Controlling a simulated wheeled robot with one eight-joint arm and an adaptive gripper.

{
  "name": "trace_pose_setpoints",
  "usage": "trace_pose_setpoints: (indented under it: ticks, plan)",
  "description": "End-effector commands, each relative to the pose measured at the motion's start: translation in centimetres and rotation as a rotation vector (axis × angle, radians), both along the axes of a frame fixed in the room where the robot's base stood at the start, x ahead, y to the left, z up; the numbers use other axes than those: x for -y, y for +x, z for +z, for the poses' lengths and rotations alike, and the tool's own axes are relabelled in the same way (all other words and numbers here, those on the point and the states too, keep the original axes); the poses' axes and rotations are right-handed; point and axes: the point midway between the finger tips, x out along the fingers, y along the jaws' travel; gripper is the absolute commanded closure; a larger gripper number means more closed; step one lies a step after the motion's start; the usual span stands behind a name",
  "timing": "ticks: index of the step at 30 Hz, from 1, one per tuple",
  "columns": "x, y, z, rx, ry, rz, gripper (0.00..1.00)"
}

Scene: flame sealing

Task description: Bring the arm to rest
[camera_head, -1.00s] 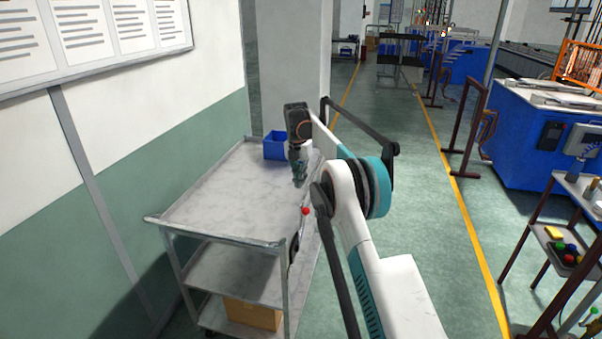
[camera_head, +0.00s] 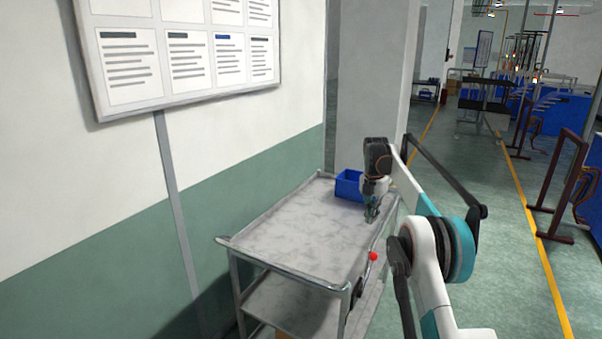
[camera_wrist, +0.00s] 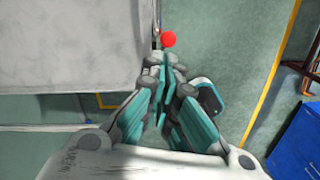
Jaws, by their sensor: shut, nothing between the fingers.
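My arm reaches forward from the lower right of the head view, bent at a teal and black joint. My gripper (camera_head: 372,215) points down by the right edge of the grey cart (camera_head: 290,235). In the wrist view my gripper (camera_wrist: 168,72) has its teal fingers together with nothing between them. The cart top also shows in the wrist view (camera_wrist: 70,45), to the left of the fingers. A red ball (camera_head: 373,256) is near the cart's right edge; in the wrist view the red ball (camera_wrist: 169,39) appears just beyond the fingertips. What supports the ball is unclear.
A blue bin (camera_head: 349,185) sits at the cart's far end, behind my gripper. A wall with a notice board (camera_head: 185,55) is at left, a pillar (camera_head: 375,85) behind the cart. Open green floor (camera_head: 500,260) with a yellow line lies right; a dark red stand (camera_head: 560,190) is beyond it.

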Motion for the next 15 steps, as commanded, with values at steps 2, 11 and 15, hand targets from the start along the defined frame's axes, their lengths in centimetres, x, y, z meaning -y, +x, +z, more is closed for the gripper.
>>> trace_pose_setpoints:
  ticks: [2,11,15]
  plan:
    - [-0.5,-0.5,1.4,0.019,0.000,-0.056,1.00]
    - [-2.8,-4.3,7.8,0.124,0.021,-0.382,1.00]
    - [-3.9,-7.0,10.3,0.172,0.042,-0.536,1.00]
